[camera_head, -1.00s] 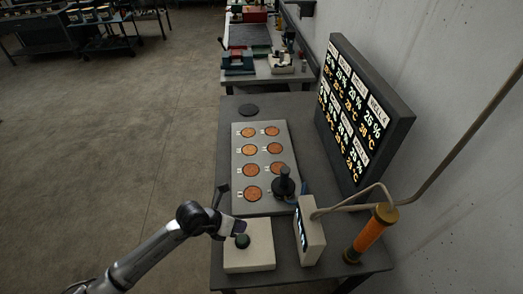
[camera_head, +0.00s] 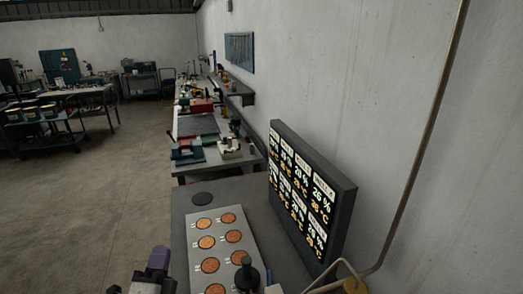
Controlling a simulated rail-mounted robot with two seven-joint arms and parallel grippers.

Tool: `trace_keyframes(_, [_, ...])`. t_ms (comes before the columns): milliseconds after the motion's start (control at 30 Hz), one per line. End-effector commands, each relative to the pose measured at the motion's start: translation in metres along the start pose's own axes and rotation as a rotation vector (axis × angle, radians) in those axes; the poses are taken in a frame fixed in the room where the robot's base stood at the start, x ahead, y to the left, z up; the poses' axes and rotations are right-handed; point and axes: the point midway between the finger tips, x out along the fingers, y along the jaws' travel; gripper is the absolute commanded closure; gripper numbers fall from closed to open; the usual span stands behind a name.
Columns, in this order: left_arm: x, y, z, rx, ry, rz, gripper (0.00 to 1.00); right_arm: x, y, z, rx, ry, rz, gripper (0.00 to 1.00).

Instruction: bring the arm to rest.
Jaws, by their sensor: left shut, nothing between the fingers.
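My left gripper (camera_head: 158,258) shows at the bottom edge, left of the grey table (camera_head: 180,222). It is shut with nothing in it, and most of its arm is below the picture. It is apart from the light grey plate (camera_head: 242,226), which holds several round copper-coloured discs (camera_head: 207,242). A black knob-topped handle (camera_head: 247,273) stands at the plate's near right. My right gripper is not in view.
A dark display panel (camera_head: 348,212) with readings in percent and degrees stands along the table's right side. A bent pipe (camera_head: 425,130) runs along the wall. The floor to the left is open.

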Motion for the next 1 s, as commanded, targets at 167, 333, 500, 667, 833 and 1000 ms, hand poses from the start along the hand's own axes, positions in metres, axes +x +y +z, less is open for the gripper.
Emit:
trace_keyframes(167, [-0.023, -0.003, 0.041, -0.338, -0.389, 0.160, 1.00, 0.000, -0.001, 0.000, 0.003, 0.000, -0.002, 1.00])
trace_keyframes(333, [-0.098, 0.037, 0.043, -0.640, -0.690, 0.521, 1.00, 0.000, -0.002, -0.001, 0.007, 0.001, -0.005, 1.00])
trace_keyframes(500, [-0.202, 0.065, 0.007, -0.892, -0.836, 0.925, 1.00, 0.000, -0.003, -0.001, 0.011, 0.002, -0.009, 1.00])
trace_keyframes(667, [-0.277, 0.072, -0.013, -1.047, -0.899, 1.087, 1.00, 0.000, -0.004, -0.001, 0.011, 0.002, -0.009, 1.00])
trace_keyframes(833, [-0.349, 0.085, -0.014, -1.077, -1.048, 1.183, 1.00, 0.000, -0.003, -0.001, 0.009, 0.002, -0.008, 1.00])
trace_keyframes(1000, [-0.409, 0.094, -0.021, -1.067, -1.159, 1.285, 1.00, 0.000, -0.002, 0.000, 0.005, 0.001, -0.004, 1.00])
